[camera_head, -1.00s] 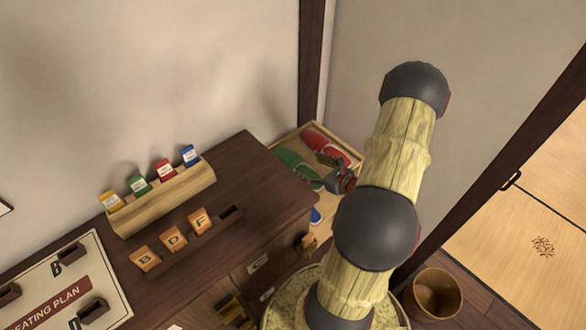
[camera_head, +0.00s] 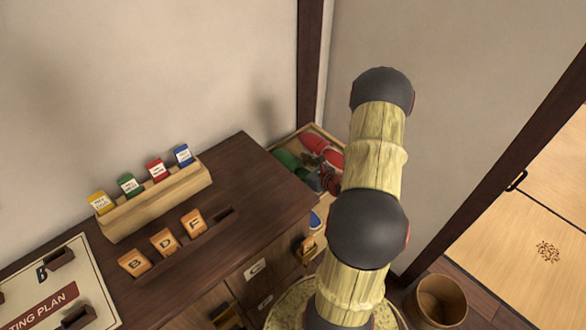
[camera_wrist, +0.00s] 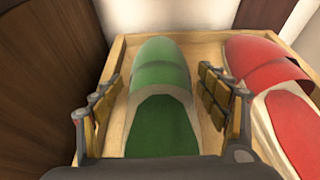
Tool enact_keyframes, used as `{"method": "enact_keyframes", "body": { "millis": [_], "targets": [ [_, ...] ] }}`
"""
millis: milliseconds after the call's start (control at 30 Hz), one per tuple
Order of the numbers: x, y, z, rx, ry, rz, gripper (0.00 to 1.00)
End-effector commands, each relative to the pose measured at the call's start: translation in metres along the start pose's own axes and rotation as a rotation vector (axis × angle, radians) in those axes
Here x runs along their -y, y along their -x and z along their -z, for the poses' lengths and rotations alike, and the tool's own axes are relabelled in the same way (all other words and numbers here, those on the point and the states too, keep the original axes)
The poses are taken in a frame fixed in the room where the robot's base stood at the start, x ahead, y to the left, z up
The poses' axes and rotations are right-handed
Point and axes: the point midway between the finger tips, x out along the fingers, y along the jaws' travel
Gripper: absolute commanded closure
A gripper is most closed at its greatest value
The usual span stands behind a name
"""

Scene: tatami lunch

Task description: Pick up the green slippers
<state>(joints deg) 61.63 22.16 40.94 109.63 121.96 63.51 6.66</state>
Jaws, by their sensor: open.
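The green slippers (camera_wrist: 160,70) lie in a shallow wooden tray (camera_wrist: 204,42), toes pointing away in the wrist view; I cannot make out two separate slippers. My gripper (camera_wrist: 163,95) is open, with one finger on each side of the green slippers. I cannot tell whether the fingers touch them. In the head view, the green slippers (camera_head: 286,159) show only in part behind the cabinet's corner, and my gripper (camera_head: 328,178) is low over the tray, partly hidden by my arm.
Red slippers (camera_wrist: 262,62) lie close to the right finger. A dark wooden cabinet (camera_head: 262,190) stands left of the tray, and walls close it in behind. A blue item (camera_head: 315,219) shows below the tray. A round bin (camera_head: 438,300) stands at the lower right.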

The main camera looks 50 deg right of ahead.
Motion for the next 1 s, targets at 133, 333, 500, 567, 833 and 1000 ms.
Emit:
{"method": "enact_keyframes", "body": {
  "millis": [133, 333, 500, 567, 833, 1000],
  "targets": [
    [0.0002, 0.0001, -0.0005, 0.000, 0.000, 0.000, 0.26],
    [0.0001, 0.0002, -0.0004, 0.000, 0.000, 0.000, 0.35],
    [0.0001, 0.0002, -0.0003, 0.000, 0.000, 0.000, 0.44],
    [0.0001, 0.0002, -0.0003, 0.000, 0.000, 0.000, 0.48],
    [0.0001, 0.0003, -0.0002, 0.000, 0.000, 0.000, 0.63],
    [0.0002, 0.0002, -0.0005, 0.000, 0.000, 0.000, 0.65]
  ]
}}
